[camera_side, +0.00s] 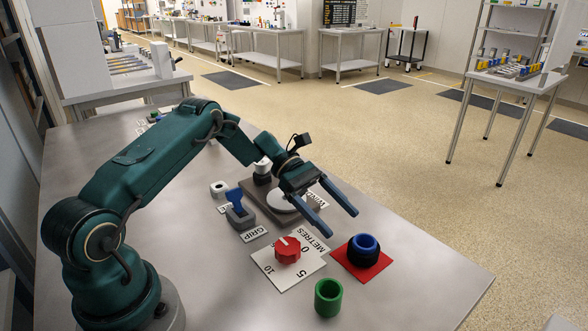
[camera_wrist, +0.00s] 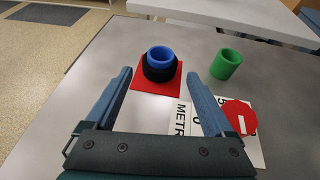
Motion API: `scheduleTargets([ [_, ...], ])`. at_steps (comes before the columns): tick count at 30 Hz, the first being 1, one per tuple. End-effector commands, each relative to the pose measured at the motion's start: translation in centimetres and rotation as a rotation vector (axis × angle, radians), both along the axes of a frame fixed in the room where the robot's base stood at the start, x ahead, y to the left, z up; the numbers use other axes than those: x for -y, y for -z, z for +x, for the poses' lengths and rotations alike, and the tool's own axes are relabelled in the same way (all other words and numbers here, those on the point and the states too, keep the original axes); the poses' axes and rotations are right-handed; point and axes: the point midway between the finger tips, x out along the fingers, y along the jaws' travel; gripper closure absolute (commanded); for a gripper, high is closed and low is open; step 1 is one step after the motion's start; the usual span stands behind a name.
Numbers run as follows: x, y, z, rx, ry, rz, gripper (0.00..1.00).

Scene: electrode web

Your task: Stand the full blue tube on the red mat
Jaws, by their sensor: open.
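The blue tube (camera_side: 364,244) stands upright on the red mat (camera_side: 364,277) in the side view, with a thick black winding (camera_side: 358,257) around it. In the wrist view the blue tube (camera_wrist: 160,54), its black winding (camera_wrist: 159,71) and the red mat (camera_wrist: 142,85) lie ahead, in line with the gap between my fingers. My gripper (camera_side: 340,222) is open and empty, above and to the left of the tube in the side view and apart from it. Both fingers also show in the wrist view (camera_wrist: 160,74).
An empty green tube (camera_side: 328,298) stands near the table's front. A red dial (camera_side: 287,250) sits on a white METRES plate (camera_side: 309,281). A grey block with a blue lever (camera_side: 235,197) stands by the GRIP label, beside a grey machine with a pale disc (camera_side: 281,200).

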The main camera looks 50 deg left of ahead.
Motion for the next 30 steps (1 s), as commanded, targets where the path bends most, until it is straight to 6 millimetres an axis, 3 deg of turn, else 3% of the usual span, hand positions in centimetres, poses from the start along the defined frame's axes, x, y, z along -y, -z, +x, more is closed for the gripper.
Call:
scheduleTargets([
  [3,-1.8,-0.7,-0.2,0.002,-0.002,0.000,0.13],
  [8,-3.0,-1.3,-0.4,0.001,0.002,0.003,0.13],
  [16,-1.2,-4.8,-1.8,0.119,0.147,0.189,0.13],
  [23,1.4,-8.8,-5.7,0.324,0.386,0.467,0.13],
  [30,2.7,-11.6,-10.9,0.567,0.643,0.744,0.13],
])
